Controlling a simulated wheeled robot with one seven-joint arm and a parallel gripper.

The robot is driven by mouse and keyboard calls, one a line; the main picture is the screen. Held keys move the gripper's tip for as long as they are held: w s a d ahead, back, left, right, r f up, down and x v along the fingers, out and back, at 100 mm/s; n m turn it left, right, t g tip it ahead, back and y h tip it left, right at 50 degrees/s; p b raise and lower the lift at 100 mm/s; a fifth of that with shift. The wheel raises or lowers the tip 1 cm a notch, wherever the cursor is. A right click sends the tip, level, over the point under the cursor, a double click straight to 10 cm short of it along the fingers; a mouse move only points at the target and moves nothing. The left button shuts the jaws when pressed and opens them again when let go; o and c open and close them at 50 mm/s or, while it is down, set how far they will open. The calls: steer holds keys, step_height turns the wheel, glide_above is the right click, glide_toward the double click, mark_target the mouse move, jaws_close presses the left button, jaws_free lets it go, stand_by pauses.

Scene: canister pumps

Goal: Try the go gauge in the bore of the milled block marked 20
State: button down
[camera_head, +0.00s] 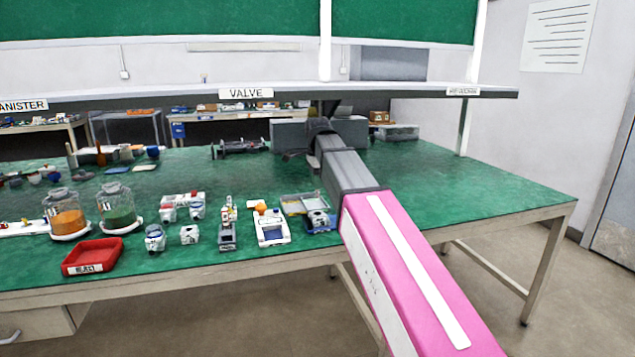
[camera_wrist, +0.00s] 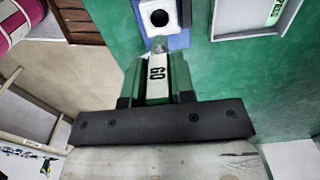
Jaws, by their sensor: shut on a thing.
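My gripper (camera_wrist: 158,75) is shut on the go gauge (camera_wrist: 156,72), whose white handle reads "GO" in the wrist view. The gauge's grey metal tip (camera_wrist: 159,44) points at a white block (camera_wrist: 147,14) with a dark round bore, on a blue base. The tip is close to the block's near edge and below the bore in the picture; I cannot tell whether they touch. In the head view a white block with a dark bore (camera_head: 318,218) sits on a blue base beside my arm. My gripper cannot be made out there. No "20" marking is legible.
The green bench (camera_head: 470,190) is clear at the right. A red reject tray (camera_head: 92,257), two jars (camera_head: 66,217) (camera_head: 117,208), other blocks (camera_head: 189,234) and a white device (camera_head: 271,228) stand to the left. A shelf labelled "VALVE" (camera_head: 246,93) crosses above the bench.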

mark_target(317, 195)
steer(key=shift+f, duration=2.55)
steer(key=shift+f, duration=1.35)
steer(key=shift+r, duration=0.2)
stand_by(0.6)
steer(key=shift+r, duration=1.1)
steer(key=shift+r, duration=2.5)
